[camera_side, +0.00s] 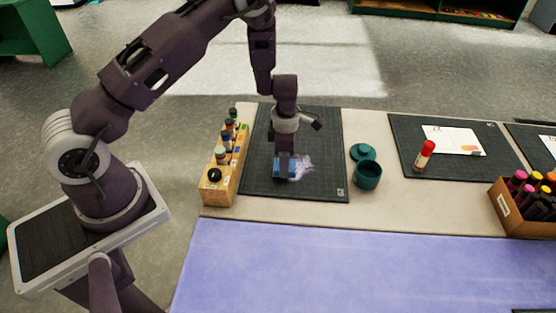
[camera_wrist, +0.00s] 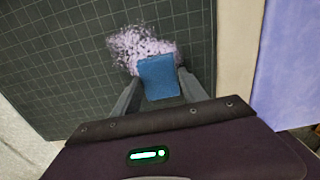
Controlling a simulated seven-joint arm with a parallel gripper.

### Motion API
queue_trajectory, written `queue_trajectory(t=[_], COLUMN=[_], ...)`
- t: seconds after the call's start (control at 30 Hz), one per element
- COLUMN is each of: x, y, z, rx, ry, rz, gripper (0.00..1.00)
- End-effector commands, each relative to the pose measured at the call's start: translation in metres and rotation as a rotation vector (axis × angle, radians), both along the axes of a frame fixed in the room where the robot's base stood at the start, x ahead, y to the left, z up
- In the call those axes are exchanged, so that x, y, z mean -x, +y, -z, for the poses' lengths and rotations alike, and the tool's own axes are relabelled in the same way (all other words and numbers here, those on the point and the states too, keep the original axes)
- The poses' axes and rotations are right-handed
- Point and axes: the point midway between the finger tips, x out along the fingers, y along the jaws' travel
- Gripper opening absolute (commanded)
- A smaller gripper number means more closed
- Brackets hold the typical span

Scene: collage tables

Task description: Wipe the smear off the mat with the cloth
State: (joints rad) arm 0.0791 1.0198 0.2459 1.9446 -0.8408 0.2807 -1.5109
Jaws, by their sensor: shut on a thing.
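A dark gridded mat (camera_side: 325,150) lies on the beige table in front of my arm. A whitish-lilac smear (camera_side: 302,163) is on it; in the wrist view the smear (camera_wrist: 138,46) spreads above and left of the cloth. My gripper (camera_side: 284,166) points down over the mat and is shut on the blue cloth (camera_side: 280,169). In the wrist view the folded cloth (camera_wrist: 159,77) sits between the two fingers of my gripper (camera_wrist: 158,88) and overlaps the smear's lower edge. The cloth appears to be at the mat surface; part of the smear under it is hidden.
A wooden rack (camera_side: 222,190) of several bottles stands at the mat's left edge. A teal cup (camera_side: 368,176) and its lid (camera_side: 362,152) are just right of the mat. Farther right are a second mat (camera_side: 402,135), a red-capped glue stick (camera_side: 424,156) and a marker box (camera_side: 523,220).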

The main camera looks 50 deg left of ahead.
Motion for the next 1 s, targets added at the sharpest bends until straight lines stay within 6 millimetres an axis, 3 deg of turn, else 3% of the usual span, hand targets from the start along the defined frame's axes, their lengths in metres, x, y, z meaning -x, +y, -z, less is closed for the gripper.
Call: queue_trajectory(t=[1.0], x=[-0.046], y=[-0.048], z=[0.003], rx=[0.004], ry=[0.0], rz=[0.004], gripper=[0.11])
